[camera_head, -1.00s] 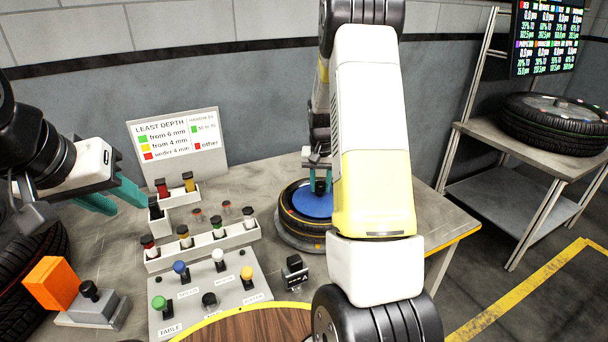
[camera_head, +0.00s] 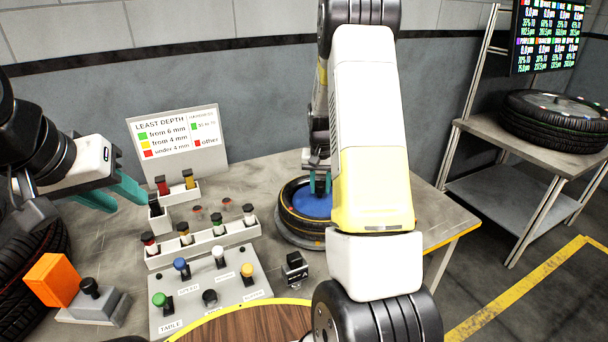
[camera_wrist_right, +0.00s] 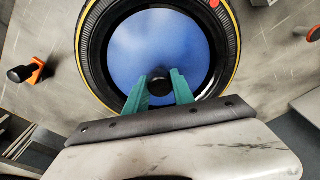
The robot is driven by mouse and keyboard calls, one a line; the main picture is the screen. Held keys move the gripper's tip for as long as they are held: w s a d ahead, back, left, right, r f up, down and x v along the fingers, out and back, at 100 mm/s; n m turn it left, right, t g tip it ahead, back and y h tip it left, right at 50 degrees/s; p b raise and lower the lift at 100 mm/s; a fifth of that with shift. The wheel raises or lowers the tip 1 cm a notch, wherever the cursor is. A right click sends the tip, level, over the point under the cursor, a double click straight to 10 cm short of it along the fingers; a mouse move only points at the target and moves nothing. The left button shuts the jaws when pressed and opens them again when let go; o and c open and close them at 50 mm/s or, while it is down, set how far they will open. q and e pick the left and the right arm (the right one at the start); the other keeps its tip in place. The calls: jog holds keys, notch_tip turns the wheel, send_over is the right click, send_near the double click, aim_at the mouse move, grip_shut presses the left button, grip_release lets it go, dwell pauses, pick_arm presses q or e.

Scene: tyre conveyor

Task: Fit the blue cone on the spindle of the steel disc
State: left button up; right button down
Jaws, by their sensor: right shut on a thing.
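The blue cone (camera_head: 311,206) is a wide blue dome with a black knob. It sits inside the ring of a black tyre (camera_head: 296,225), over the steel disc (camera_head: 290,240), whose grey rim shows under the tyre. My right gripper (camera_head: 320,184) is shut on the cone's knob from above. In the right wrist view the green fingers (camera_wrist_right: 159,88) flank the black knob, and the blue cone (camera_wrist_right: 160,45) fills most of the tyre's opening. The spindle is hidden beneath the cone. My left gripper (camera_head: 112,196) is open and empty over the table's left side.
A control panel (camera_head: 165,325) with coloured knobs and a rack (camera_head: 205,243) of small pegs stand left of the tyre. A small black block (camera_head: 295,267) stands in front of it. An orange block (camera_head: 55,280) is at front left. A shelf with another tyre (camera_head: 555,120) stands at right.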

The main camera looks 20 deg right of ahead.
jog(key=shift+f, duration=0.6)
jog(key=c, duration=1)
grip_release()
jog(key=r, duration=0.5)
jog(key=s+r, duration=0.1)
jog(key=r, duration=0.2)
jog(key=shift+a, duration=0.2)
jog(key=s+a+r+n+t+y, duration=0.1)
jog(key=s+a+r, duration=0.2)
jog(key=r, duration=0.2)
jog(key=s+a+r+t, duration=0.1)
jog(key=s+a+r, duration=0.15)
jog(key=r, duration=0.25)
jog(key=s+a+r+n+t, duration=0.1)
jog(key=s+a+r, duration=0.2)
jog(key=s, duration=0.4)
jog(key=s+a+r+n+t+y, duration=0.1)
jog(key=s+a+r, duration=0.2)
jog(key=s, duration=0.4)
jog(key=s+a+r+n+t, duration=0.1)
jog(key=s+a+r+n, duration=0.1)
jog(key=s, duration=0.5)
jog(key=shift+a+r+y, duration=0.4)
jog(key=shift+a+r, duration=0.1)
jog(key=shift+r, duration=0.05)
